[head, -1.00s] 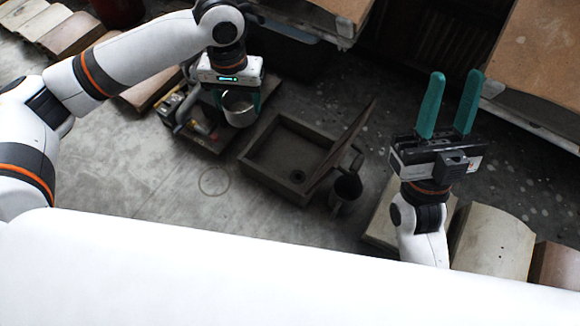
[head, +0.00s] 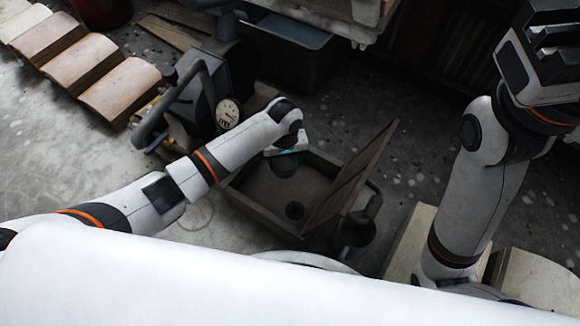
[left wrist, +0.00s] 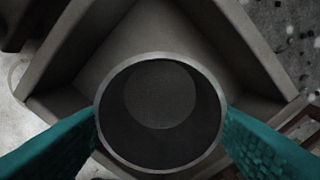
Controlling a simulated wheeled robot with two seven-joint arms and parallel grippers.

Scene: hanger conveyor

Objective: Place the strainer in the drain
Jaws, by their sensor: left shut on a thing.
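The strainer (left wrist: 160,95) is a round grey cup with a pale rim. In the left wrist view it sits between the two teal fingers of my left gripper (left wrist: 160,118), which is shut on it. In the head view my left gripper (head: 285,162) is over the back part of the square sink basin (head: 252,206). The strainer is hidden or too dark to make out there. The drain (head: 294,211) is a dark round hole in the basin floor, nearer the front; the strainer is apart from it. My right gripper (head: 545,45) is at the top right, its fingertips not visible.
A tilted brown board (head: 350,178) stands along the basin's right side, with a dark jug (head: 355,228) beside it. A machine with a round gauge (head: 228,114) stands left of the basin. A bin (head: 295,50) is behind. Curved tiles (head: 118,88) lie at the left.

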